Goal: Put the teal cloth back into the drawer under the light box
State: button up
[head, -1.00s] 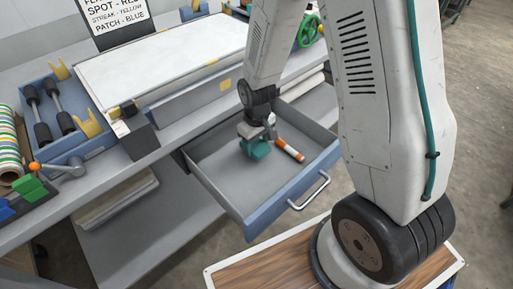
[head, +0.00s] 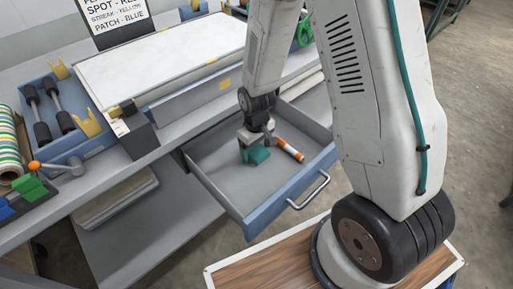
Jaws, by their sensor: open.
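The drawer (head: 215,187) under the white light box (head: 160,58) is pulled out, with a blue front and a grey floor. The teal cloth (head: 258,156) is in the drawer, toward its back half, and looks crumpled. My gripper (head: 255,142) is inside the drawer just above the cloth, open and pointing down. It partly hides the cloth, and I cannot tell whether the fingers touch it. An orange and white marker-like object (head: 289,149) lies in the drawer to the right of the cloth.
The drawer handle (head: 309,191) juts out at the front. A blue tray with black rollers (head: 48,105), a lever with an orange knob (head: 56,168) and colored tape rolls (head: 11,150) are on the bench at left. The drawer's front left floor is clear.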

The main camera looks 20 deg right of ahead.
notch_tip(320, 180, up, 12)
jog(key=r, duration=0.1)
notch_tip(320, 180, up, 13)
jog(key=m, duration=0.2)
send_over(256, 150)
jog(key=s+d, duration=0.2)
jog(key=s, duration=0.6)
jog(key=s+r, duration=0.4)
jog(key=s, duration=0.3)
jog(key=s+d+r+m+t, duration=0.1)
jog(key=s+r, duration=0.3)
jog(key=s, duration=0.3)
jog(key=shift+s+m, duration=0.2)
jog(key=shift+m, duration=0.1)
jog(key=shift+r, duration=0.1)
